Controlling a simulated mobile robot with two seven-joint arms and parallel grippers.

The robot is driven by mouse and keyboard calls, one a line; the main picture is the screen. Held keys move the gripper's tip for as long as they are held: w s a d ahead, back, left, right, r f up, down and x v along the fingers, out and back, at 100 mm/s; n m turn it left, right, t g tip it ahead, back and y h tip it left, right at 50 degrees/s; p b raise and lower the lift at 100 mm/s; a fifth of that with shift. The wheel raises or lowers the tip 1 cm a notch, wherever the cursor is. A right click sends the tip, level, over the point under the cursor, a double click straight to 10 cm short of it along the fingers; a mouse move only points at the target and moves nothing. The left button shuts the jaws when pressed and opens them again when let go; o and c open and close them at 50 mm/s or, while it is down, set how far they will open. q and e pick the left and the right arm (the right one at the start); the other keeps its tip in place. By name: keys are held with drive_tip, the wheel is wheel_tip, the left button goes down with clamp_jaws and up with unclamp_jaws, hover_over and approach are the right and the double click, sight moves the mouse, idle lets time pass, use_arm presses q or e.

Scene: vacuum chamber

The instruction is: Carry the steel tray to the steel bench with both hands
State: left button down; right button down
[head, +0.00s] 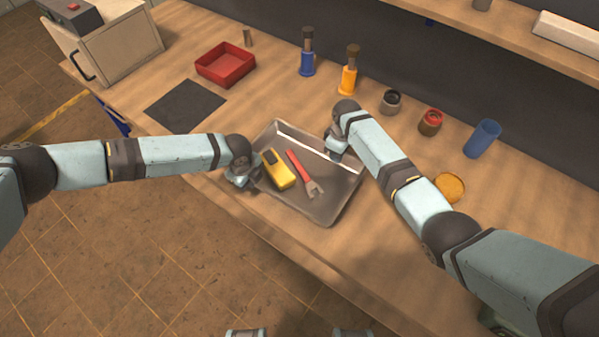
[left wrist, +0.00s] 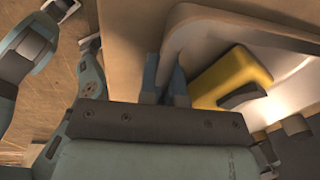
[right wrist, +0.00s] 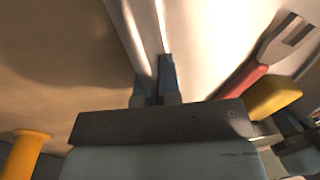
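The steel tray (head: 318,205) is over the wooden worktop, roughly level; I cannot tell whether it touches the wood. It holds a yellow device (head: 280,170) with a dark face and a red-handled wrench (head: 300,168). My left gripper (head: 243,180) is at the tray's left edge, and in the left wrist view its fingers (left wrist: 165,82) close around the rim beside the yellow device. My right gripper (head: 338,150) is at the far right edge, and in the right wrist view its fingers (right wrist: 156,82) pinch the rim. The fingertips are partly hidden by the rim.
A red bin (head: 225,66) and a black mat (head: 185,105) lie left of the tray. Blue (head: 307,58) and yellow (head: 349,74) handled items, small pots and a blue cup (head: 482,139) stand along the back. Floor lies open in front.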

use_arm(q)
drive_tip(key=shift+w+r, duration=0.1)
drive_tip(key=shift+r, duration=0.05)
use_arm(e)
drive_tip(key=shift+w+r, duration=0.1)
drive_tip(key=shift+r, duration=0.1)
